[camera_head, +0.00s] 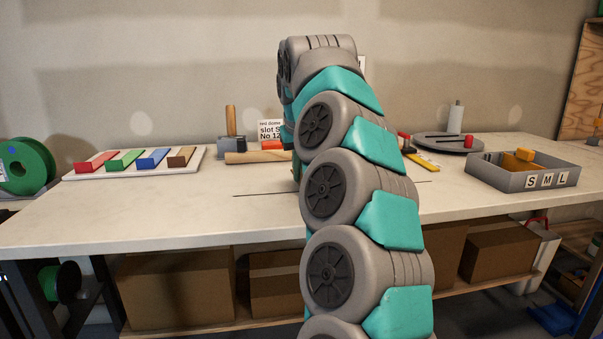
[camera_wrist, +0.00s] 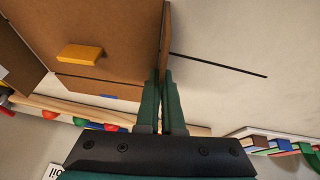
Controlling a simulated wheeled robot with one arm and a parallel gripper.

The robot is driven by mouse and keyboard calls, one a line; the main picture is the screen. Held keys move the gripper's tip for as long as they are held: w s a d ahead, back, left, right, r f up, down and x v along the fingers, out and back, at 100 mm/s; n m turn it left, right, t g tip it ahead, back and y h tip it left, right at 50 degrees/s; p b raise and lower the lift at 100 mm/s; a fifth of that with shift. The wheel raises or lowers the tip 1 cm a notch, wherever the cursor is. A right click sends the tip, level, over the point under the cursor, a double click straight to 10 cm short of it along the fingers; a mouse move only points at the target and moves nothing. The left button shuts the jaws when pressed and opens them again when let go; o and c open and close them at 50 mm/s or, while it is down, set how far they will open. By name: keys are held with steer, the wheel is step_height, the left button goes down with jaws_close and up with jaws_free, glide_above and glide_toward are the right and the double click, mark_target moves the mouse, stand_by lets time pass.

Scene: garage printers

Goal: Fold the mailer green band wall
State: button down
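The brown cardboard mailer (camera_wrist: 125,35) lies flat at the left of the wrist view. Its upright wall (camera_wrist: 166,30) is seen nearly edge-on, standing along the mailer's right side. My gripper (camera_wrist: 162,76) has its two dark green fingers close together at the near end of this wall, with the thin cardboard running between them. No green band can be made out on the wall; the fingers cover part of it. A blue band (camera_wrist: 107,97) marks the mailer's lower flap. A yellow block (camera_wrist: 80,53) rests on the mailer. In the head view my arm hides the gripper and most of the mailer.
A white board (camera_head: 195,161) with coloured blocks stands at the left of the bench. A grey turntable (camera_head: 446,145) and a grey S-M-L tray (camera_head: 505,183) are at the right. The left-front bench top (camera_head: 130,215) is clear.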

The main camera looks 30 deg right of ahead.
mark_target(287, 192)
steer(key=h, duration=0.1)
steer(key=a+h+b, duration=0.1)
steer(key=h+b, duration=0.1)
steer(key=shift+w+a+f+n+g+h, duration=0.1)
steer(key=shift+a+f+n+g+h, duration=0.2)
steer(key=shift+f+n+h, duration=0.1)
steer(key=shift+w+a+f+n+h+b, duration=0.15)
steer(key=shift+a+h+b, duration=0.1)
steer(key=shift+h, duration=0.4)
steer(key=shift+s+a+f+n+h+b, duration=0.1)
steer(key=shift+a+n+h+b, duration=0.1)
steer(key=shift+h, duration=0.5)
steer(key=shift+w+a+f+n+h+b, duration=0.15)
steer(key=shift+a+h+b, duration=0.1)
steer(key=shift+h, duration=0.4)
steer(key=c, duration=1)
jaws_free()
steer(key=shift+c, duration=0.2)
